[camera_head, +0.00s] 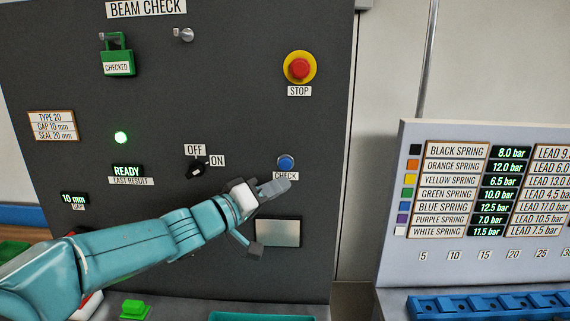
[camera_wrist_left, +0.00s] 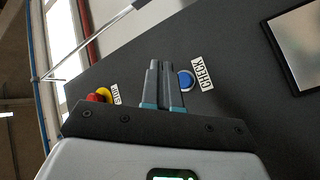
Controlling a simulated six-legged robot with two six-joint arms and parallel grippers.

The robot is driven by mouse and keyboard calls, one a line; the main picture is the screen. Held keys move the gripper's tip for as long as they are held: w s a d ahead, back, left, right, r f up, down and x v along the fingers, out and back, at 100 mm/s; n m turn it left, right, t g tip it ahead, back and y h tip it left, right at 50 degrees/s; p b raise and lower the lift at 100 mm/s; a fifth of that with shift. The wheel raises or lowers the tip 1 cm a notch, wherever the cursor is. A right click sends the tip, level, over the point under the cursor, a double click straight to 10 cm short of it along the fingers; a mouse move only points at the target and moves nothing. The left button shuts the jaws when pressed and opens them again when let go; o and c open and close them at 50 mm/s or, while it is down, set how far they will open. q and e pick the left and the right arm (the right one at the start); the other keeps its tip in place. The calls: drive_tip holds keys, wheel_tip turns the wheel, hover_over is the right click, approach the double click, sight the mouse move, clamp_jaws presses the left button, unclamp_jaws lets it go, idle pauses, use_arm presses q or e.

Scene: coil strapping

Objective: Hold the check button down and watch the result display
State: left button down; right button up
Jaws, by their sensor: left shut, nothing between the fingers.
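The blue check button (camera_head: 286,162) sits on the dark panel above its CHECK label, and it also shows in the wrist view (camera_wrist_left: 186,80). My left gripper (camera_head: 286,184) is shut and empty, its fingertips just below the button in the head view. In the wrist view the shut fingers (camera_wrist_left: 161,66) lie beside the button, with its blue face showing; the gap to the panel is hard to judge. The result display (camera_head: 128,170) reads READY above a LAST RESULT label. My right gripper is not in view.
A red stop button (camera_head: 299,68) on a yellow ring is above the check button. A black rotary switch (camera_head: 198,168) marked OFF and ON is to the left. A grey plate (camera_head: 278,232) is below. A spring chart board (camera_head: 466,190) stands at right.

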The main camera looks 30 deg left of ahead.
sight(285, 164)
use_arm(q)
drive_tip(key=w+a+p, duration=0.1)
drive_tip(key=w, duration=0.1)
drive_tip(key=w+a+p, duration=0.1)
drive_tip(key=w, duration=0.1)
drive_tip(key=w+a+p, duration=0.1)
drive_tip(key=w, duration=0.1)
drive_tip(key=shift+w+a+f, duration=0.1)
drive_tip(key=shift+a, duration=0.05)
idle(0.4)
idle(1.5)
drive_tip(key=shift+w+a+p, duration=0.25)
drive_tip(key=shift+w+p, duration=0.05)
drive_tip(key=shift+p, duration=0.4)
